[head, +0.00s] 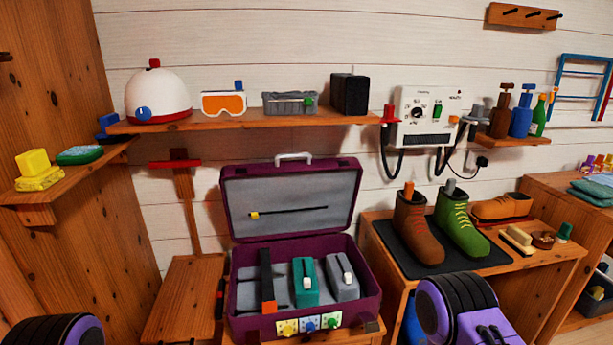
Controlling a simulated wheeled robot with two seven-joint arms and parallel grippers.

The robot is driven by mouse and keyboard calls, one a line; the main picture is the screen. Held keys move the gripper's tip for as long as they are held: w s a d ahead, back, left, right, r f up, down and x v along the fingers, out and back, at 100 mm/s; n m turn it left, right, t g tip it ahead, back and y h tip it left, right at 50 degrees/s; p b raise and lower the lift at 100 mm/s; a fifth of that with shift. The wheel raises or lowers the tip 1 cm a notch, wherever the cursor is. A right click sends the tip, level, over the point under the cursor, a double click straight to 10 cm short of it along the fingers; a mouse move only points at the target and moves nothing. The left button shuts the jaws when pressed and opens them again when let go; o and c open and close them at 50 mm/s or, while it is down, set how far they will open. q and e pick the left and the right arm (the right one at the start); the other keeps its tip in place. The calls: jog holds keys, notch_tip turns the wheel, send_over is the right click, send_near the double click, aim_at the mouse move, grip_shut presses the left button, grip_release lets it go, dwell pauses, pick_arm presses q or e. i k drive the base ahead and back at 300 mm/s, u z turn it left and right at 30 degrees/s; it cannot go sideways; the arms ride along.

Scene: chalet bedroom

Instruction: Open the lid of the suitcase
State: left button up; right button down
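The purple suitcase (238,300) stands on a low wooden bench in the middle of the head view. Its lid (229,205) is raised and stands upright at the back, showing a grey lining with a dark rod that has a yellow end. A white handle (293,157) sits on the lid's top edge. Inside the base are an orange-and-black item (267,280), a teal item (305,282) and a grey item (343,277). The front carries yellow, blue and green latches or dials. Purple-and-black parts of my arms show at the bottom; neither gripper is in view.
A wall shelf (240,121) with a helmet (158,95), goggles (223,103) and boxes runs above the lid. Right of the suitcase, a bench holds boots (410,228) on a dark mat. A wooden bench (182,300) on the left has bare space.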

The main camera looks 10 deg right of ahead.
aim_at(309, 197)
jog(key=z, duration=0.55)
jog(key=i, duration=1.2)
jog(key=u, duration=0.55)
